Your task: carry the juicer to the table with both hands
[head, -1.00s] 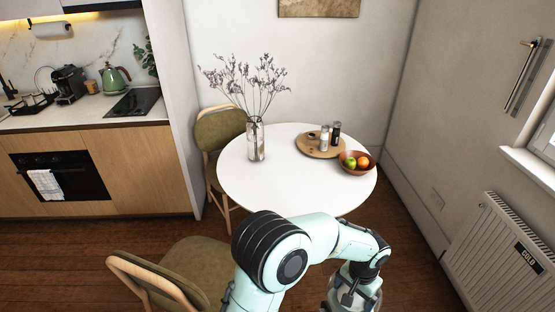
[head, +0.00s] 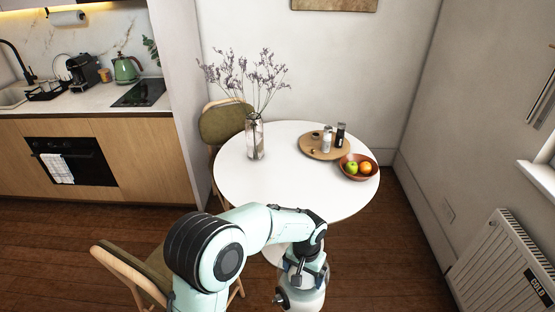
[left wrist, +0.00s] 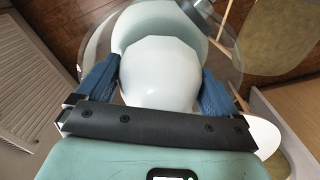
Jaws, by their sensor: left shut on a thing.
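The juicer (head: 307,299) shows at the bottom of the head view, partly cut off and partly covered by my left gripper (head: 304,272). In the left wrist view its pale rounded body (left wrist: 160,75) sits between the two blue fingers of the left gripper (left wrist: 160,88), which is shut on it. A clear rim surrounds the body there. The white round table (head: 255,187) stands just beyond, and the juicer is in front of its near edge. My right gripper does not show in either view.
A vase of dried flowers (head: 256,140), a wooden tray (head: 316,152) with shakers and a fruit bowl (head: 346,172) stand on the table. Its front and left top is bare. One chair (head: 135,272) is at the near left, another (head: 226,122) behind. A radiator (head: 502,262) is at right.

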